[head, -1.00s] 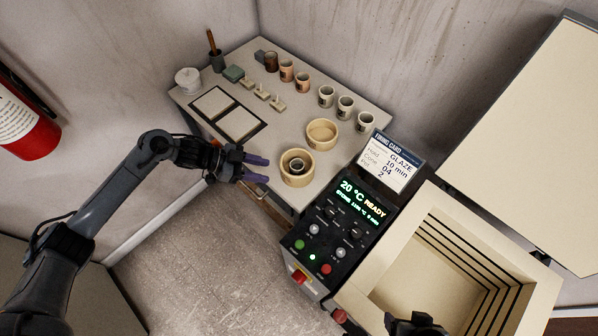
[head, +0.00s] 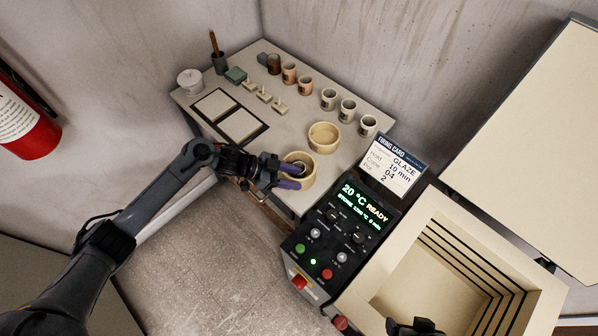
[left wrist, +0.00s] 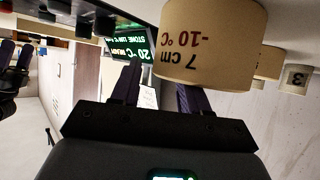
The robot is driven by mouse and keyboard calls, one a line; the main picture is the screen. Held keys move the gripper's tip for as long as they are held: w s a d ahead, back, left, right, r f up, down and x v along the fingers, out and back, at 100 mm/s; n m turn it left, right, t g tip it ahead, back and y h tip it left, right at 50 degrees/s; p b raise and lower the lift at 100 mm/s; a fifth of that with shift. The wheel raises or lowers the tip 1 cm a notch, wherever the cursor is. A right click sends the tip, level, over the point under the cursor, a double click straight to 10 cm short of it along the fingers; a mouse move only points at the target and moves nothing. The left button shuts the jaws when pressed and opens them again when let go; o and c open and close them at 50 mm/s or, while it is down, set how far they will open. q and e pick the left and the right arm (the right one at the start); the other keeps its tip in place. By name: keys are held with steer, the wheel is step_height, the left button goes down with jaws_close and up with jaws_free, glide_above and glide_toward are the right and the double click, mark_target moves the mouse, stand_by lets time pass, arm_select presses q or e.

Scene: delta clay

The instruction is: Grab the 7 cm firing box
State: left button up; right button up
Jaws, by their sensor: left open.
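The 7 cm firing box (head: 312,172) is a round, beige, open-topped container near the front edge of the worktable in the head view. A smaller ring-like shape shows inside it. In the left wrist view the box (left wrist: 212,40) is large and close, its "7 cm" label upside down. My left gripper (head: 297,176) is open, its purple fingers overlapping the box's left side in the head view. In the left wrist view the box covers part of the right finger. I cannot tell whether the fingers touch it. A dark part, seemingly my right gripper (head: 413,327), shows at the bottom edge.
A second round beige box (head: 324,137) stands just behind. Several cups (head: 348,109) line the table's back. Two pale tiles (head: 238,125) lie left. The control panel (head: 340,223), firing card (head: 393,165) and open kiln (head: 450,215) stand to the right.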

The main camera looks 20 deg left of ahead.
arm_select(q)
steer(key=shift+c, duration=0.4)
jaws_close()
steer(key=shift+a+f, duration=0.1)
steer(key=shift+f, duration=0.1)
stand_by(0.8)
